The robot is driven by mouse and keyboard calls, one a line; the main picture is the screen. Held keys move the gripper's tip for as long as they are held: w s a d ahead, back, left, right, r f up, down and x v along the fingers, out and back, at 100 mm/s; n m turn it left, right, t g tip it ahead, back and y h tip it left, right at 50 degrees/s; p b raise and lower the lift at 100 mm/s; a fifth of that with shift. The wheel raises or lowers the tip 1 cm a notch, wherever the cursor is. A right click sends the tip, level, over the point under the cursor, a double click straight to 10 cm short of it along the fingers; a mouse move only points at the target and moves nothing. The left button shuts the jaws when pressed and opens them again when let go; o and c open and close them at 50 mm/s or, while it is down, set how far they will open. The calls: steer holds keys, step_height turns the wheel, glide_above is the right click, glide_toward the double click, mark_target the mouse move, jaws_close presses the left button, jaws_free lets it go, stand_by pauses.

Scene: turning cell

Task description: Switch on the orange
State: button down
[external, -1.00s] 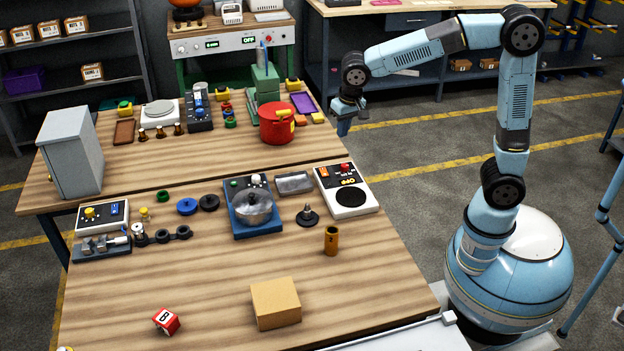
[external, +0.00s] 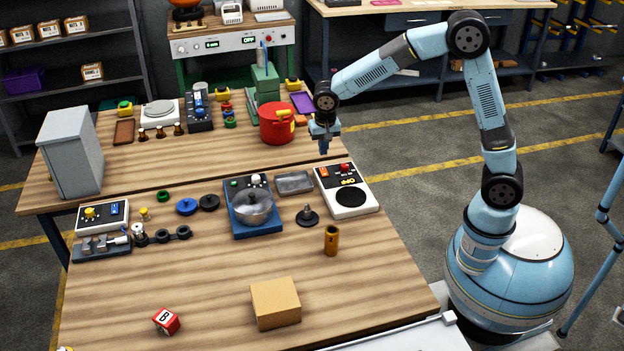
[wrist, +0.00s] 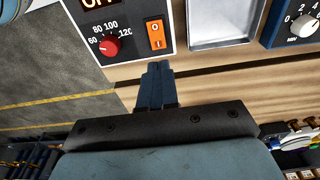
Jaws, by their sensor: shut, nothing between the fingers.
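An orange rocker switch (external: 324,172), marked 0 and I, sits on the black panel of a white unit (external: 363,207) with a round black plate. It also shows in the wrist view (wrist: 156,36). Beside it are a red knob (wrist: 109,46) with a number scale and a display (external: 348,181) reading OFF. My gripper (external: 324,150) is shut and empty, above the table's right edge and just behind the unit. In the wrist view its closed fingertips (wrist: 158,66) appear a little below the switch, apart from it as far as I can tell.
A red pot (external: 276,125) stands behind. The table front has free room around a cardboard box (external: 276,303).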

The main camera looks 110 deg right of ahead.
mark_target(322, 168)
steer(key=f, duration=0.6)
steer(key=shift+d+f, duration=0.35)
steer(key=shift+d, duration=0.05)
